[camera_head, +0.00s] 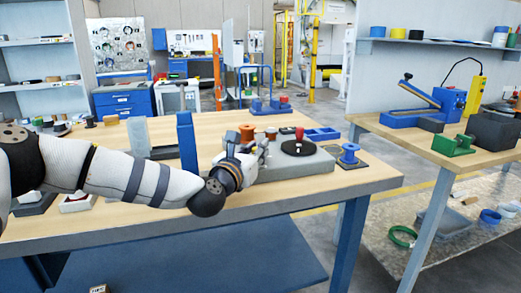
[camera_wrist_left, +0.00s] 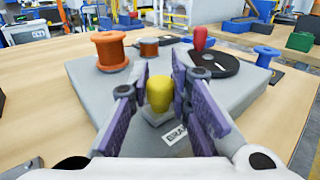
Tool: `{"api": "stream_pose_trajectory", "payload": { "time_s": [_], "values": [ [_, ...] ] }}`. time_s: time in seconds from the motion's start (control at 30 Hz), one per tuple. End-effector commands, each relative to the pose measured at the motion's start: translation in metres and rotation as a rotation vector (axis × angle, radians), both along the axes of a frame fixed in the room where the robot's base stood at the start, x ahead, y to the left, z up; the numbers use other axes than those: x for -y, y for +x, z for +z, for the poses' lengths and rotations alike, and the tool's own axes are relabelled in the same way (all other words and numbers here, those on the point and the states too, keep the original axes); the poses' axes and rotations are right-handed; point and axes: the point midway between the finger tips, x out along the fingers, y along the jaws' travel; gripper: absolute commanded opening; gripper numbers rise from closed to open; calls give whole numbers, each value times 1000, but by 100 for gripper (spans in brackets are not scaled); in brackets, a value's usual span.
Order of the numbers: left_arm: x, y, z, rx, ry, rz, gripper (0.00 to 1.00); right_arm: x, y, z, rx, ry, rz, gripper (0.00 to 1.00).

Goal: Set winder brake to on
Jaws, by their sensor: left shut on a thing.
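The winder is a flat grey box (camera_head: 312,166) on the wooden table, with a black disc (camera_head: 298,148) and a red handle (camera_head: 299,133) on top. In the left wrist view the brake's yellow knob (camera_wrist_left: 159,93) stands at the winder's near edge, beside a partly hidden label (camera_wrist_left: 175,135) starting "BRA". My left gripper (camera_head: 260,151) is at the winder's left front; in its wrist view the purple-padded fingers are shut on the yellow knob, one on each side. In the head view the knob is hidden by the gripper. My right gripper is not in view.
An orange spool (camera_wrist_left: 110,50) stands on the winder's left side, near my left gripper. A blue spool (camera_head: 348,153) is to the right of the winder. A blue upright (camera_head: 187,142) rises left of the gripper. The front right table strip is clear.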

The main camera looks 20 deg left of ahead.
Motion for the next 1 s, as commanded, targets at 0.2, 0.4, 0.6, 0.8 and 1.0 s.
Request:
{"api": "stream_pose_trajectory", "payload": {
  "time_s": [0.2, 0.4, 0.6, 0.8, 1.0],
  "values": [
    [-8, -4, -1, -1, 2, 3, 0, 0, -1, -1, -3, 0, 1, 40],
    [-9, -4, -1, -1, 3, 5, 32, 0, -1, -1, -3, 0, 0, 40],
    [-7, -4, -1, -1, 2, 2, 40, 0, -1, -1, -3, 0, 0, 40],
    [-7, -11, -1, -2, 1, 1, 40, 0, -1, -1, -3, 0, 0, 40],
    [-12, -60, -1, -3, -2, 1, 40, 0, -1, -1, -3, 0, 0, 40]
  ]
}}
